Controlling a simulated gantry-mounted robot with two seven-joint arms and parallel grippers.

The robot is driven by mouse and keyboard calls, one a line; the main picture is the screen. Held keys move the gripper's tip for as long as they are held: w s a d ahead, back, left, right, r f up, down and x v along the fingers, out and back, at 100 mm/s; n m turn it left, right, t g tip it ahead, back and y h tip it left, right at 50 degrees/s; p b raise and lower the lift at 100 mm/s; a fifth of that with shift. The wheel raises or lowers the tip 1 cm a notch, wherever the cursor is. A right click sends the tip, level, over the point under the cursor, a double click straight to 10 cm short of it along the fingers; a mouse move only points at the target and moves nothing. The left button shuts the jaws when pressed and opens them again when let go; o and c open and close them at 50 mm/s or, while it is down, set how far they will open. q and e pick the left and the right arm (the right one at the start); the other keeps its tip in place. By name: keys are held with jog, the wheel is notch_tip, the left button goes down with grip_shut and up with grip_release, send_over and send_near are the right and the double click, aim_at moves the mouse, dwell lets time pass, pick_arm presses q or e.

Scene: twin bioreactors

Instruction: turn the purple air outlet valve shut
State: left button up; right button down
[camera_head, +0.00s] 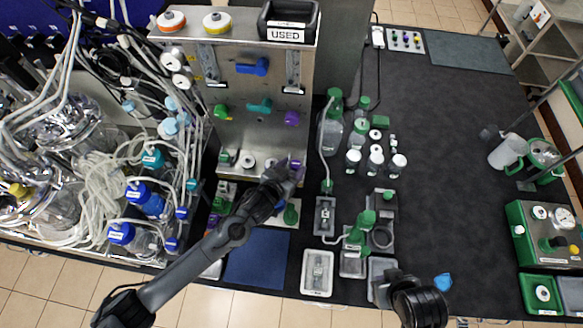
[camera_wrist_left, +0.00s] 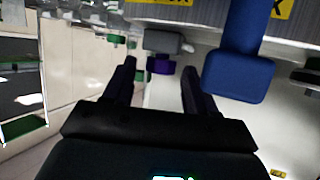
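In the camera_head view a purple valve handle (camera_head: 292,118) is on the upright steel panel, and a second small purple part (camera_head: 297,163) is lower, at the tip of my left gripper (camera_head: 287,171). I cannot tell for sure which is the air outlet valve. In the left wrist view, a purple knob (camera_wrist_left: 160,65) on a grey body shows between and beyond the two dark fingertips of my left gripper (camera_wrist_left: 157,68). The fingers are apart, with nothing held. A dark part of my right arm shows at the bottom, but its gripper does not show.
The panel also bears a blue handle (camera_head: 252,67), a green one (camera_head: 221,111) and a teal one (camera_head: 260,105). A large blue handle (camera_wrist_left: 236,72) is close to the right finger in the wrist view. Bottles and tubing crowd the left.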

pick_arm(q)
jog(key=c, duration=0.9)
jog(key=shift+c, duration=0.2)
